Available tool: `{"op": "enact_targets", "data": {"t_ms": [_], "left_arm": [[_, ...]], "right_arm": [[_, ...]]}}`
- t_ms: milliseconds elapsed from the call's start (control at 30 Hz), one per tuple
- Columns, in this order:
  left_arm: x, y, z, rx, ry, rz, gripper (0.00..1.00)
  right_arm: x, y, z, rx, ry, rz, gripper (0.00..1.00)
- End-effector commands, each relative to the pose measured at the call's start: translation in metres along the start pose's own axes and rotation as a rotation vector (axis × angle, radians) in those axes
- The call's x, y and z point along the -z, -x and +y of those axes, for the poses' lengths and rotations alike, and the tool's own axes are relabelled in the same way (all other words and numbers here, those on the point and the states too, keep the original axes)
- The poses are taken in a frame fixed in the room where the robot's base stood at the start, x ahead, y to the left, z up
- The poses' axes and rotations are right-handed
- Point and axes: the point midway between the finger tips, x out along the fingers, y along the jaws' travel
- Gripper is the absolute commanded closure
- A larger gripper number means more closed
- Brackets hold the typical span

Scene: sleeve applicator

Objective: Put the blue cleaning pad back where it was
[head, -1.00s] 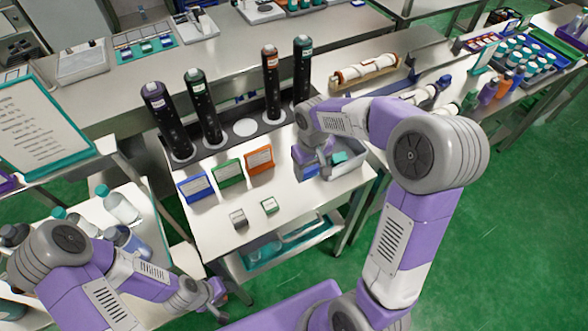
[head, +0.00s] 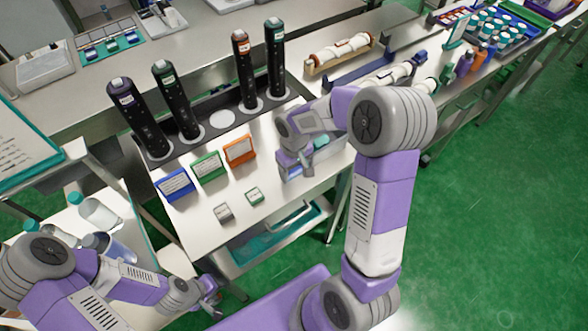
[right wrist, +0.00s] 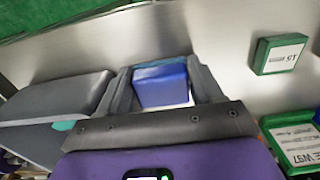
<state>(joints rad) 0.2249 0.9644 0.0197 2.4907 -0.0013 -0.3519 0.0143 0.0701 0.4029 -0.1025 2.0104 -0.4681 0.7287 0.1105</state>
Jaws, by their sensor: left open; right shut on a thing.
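The blue cleaning pad (right wrist: 160,84) is between the fingers of my right gripper (right wrist: 163,88), which is shut on it. In the head view, the right gripper (head: 303,160) points down at the near-left side of a grey bin (head: 335,157), and its arm partly hides the bin. In the right wrist view, the grey bin (right wrist: 55,98) is left of the pad, and the pad appears outside it. A teal item (head: 321,141) shows at the bin. My left gripper (head: 211,292) is open and empty, low at the left, away from the bin.
Blue (head: 174,185), green (head: 207,167) and orange (head: 240,150) labelled boxes stand left. Tall dark cylinders (head: 175,100) stand in a rack behind. The table's front is mostly clear.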

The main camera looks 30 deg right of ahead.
Motion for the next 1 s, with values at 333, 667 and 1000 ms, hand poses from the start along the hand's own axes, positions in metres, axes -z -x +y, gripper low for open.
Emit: {"op": "enact_targets", "data": {"t_ms": [333,667,1000], "left_arm": [[0.000,-0.002,-0.001,0.000,0.000,0.000,0.47],[0.000,0.002,0.001,0.000,0.000,0.000,0.47],[-0.001,0.017,0.006,0.000,0.000,0.000,0.47]], "right_arm": [[0.000,-0.003,0.000,0.000,0.000,0.000,0.24],[0.000,0.003,0.000,0.000,0.000,0.001,0.24],[0.001,0.070,0.000,0.000,-0.001,0.005,0.24]]}}
